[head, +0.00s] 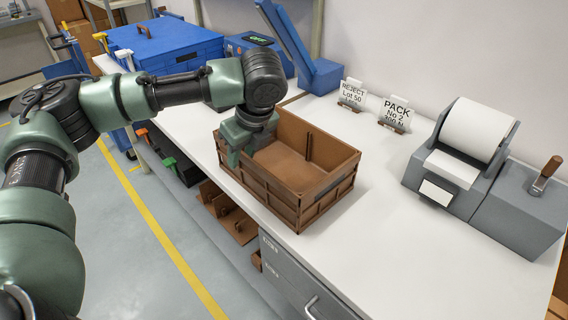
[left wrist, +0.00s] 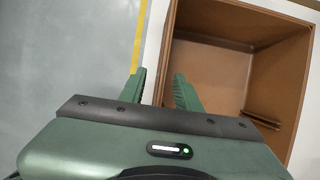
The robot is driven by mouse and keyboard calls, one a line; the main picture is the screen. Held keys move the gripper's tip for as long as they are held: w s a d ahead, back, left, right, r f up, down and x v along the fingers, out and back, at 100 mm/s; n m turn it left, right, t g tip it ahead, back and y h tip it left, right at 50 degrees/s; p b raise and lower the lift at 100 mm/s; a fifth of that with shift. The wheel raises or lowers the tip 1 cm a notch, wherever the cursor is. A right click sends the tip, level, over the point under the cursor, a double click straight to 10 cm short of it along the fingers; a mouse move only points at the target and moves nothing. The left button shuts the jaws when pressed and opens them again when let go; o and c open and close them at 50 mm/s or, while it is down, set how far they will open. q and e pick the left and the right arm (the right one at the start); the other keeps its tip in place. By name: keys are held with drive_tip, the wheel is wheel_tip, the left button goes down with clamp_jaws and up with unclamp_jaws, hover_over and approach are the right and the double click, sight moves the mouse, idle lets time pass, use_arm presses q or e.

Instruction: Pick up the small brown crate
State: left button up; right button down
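The small brown crate (head: 315,190) stands upright and empty on the white worktop, near its front edge. My left gripper (head: 243,151) is at the crate's left end, pointing down at the rim. In the left wrist view, the gripper (left wrist: 159,78) has its fingers apart, one outside the crate (left wrist: 217,70) and one inside, with the wall between them. A gap shows between the fingers and the wall. The lower part of the gripped side is partly hidden by the gripper. My right gripper is not in view.
The white worktop (head: 378,225) is clear right of the crate. A grey label printer (head: 470,150) stands farther right. REJECT (head: 352,93) and PACK (head: 394,114) signs stand behind. A blue device (head: 318,75) and blue case (head: 170,42) are at the back. Drawers sit below.

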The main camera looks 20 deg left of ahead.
use_arm(q)
drive_tip(key=shift+w+a+f, duration=0.15)
drive_tip(key=shift+a+f, duration=0.1)
drive_tip(key=shift+f, duration=0.4)
drive_tip(key=shift+w+a+f, duration=0.1)
drive_tip(key=shift+f, duration=0.15)
clamp_jaws()
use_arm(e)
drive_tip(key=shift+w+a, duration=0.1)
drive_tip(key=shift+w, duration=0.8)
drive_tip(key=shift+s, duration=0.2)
